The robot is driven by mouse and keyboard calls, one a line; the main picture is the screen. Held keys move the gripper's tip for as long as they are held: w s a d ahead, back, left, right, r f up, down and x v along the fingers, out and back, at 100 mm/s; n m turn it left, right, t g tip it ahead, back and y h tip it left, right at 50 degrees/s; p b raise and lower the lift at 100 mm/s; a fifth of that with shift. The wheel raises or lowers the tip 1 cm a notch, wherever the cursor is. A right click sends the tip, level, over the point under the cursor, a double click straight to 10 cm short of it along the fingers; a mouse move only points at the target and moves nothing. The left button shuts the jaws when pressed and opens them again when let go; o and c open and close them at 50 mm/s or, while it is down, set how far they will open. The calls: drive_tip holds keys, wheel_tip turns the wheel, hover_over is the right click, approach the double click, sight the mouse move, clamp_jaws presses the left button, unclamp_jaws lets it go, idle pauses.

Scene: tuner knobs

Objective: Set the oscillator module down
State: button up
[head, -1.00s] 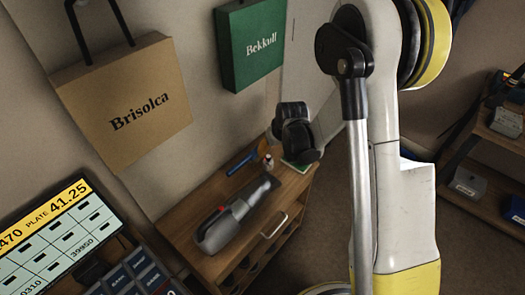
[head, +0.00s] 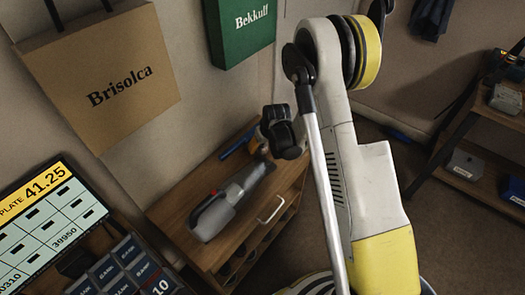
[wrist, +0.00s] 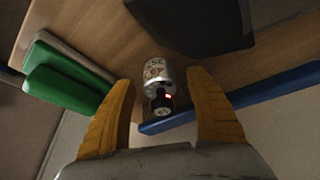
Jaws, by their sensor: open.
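My gripper (wrist: 160,80) is open, its two orange fingers spread wide in the wrist view. A small upright-looking cylinder (wrist: 155,70) with a pale printed label and a dark end lies in line with the gap between the fingertips, at the wooden top's edge. I see no contact with the fingers. I cannot tell whether this cylinder is the oscillator module, and nothing else is clearly marked as one. In the head view my gripper is mostly hidden behind my dark wrist, above the far end of the wooden cabinet (head: 180,207).
A grey handheld vacuum (head: 228,203) lies on the cabinet. A blue bar (wrist: 240,97) and a green block (wrist: 65,78) flank the cylinder. A brown Brisolca box (head: 100,70) and a green Bekkull box (head: 240,35) hang on the wall. Shelves (head: 470,165) stand at right.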

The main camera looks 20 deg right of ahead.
drive_tip(key=c, duration=1.3)
clamp_jaws()
